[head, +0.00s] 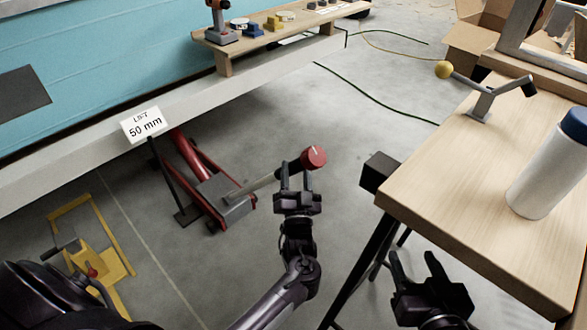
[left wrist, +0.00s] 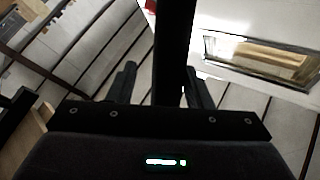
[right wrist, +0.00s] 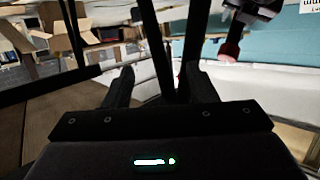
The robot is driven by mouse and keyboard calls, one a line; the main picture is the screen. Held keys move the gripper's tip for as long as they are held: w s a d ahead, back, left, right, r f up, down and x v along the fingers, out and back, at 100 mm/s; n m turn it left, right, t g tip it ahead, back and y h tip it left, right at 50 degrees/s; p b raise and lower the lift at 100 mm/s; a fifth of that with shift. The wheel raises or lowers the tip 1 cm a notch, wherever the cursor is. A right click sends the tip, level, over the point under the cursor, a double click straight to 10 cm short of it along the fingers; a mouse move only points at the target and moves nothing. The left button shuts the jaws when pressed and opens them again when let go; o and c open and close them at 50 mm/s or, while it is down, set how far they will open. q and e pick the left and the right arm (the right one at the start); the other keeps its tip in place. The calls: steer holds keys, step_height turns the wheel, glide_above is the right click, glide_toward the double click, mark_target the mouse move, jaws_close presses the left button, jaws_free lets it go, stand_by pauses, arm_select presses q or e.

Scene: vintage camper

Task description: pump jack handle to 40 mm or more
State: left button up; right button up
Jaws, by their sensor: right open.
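The red floor jack (head: 196,160) stands under the edge of the turquoise camper (head: 120,60). Its grey handle (head: 255,186) slants up to the right and ends in a red knob (head: 314,157). My left gripper (head: 296,174) is open at the handle's upper end, fingers overlapping it just beside the knob; contact cannot be told. The knob also shows in the right wrist view (right wrist: 229,49). A sign (head: 146,124) on a post by the jack reads "LIFT 50 mm". My right gripper (head: 416,268) is open and empty, low beside the wooden table.
The wooden table (head: 450,185) on the right holds a white bottle with a blue cap (head: 535,180) and a grey lever with a yellow ball (head: 478,100). A yellow stand (head: 100,245) is on the floor at left. A shelf (head: 250,55) carries small objects.

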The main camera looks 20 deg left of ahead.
arm_select(q)
steer(key=shift+o, duration=0.6)
steer(key=shift+d, duration=0.15)
steer(key=shift+r, duration=0.1)
arm_select(e)
steer(key=shift+d, duration=0.1)
arm_select(q)
steer(key=shift+s, duration=0.25)
steer(key=v, duration=0.7)
steer(key=shift+f+p, duration=0.2)
steer(key=shift+p, duration=0.15)
arm_select(e)
steer(key=f, duration=0.1)
steer(key=s+f+g, duration=0.1)
steer(key=f, duration=0.1)
steer(key=s+f+g, duration=0.1)
steer(key=f, duration=0.1)
steer(key=shift+s+d+h, duration=0.1)
steer(key=shift+h, duration=0.3)
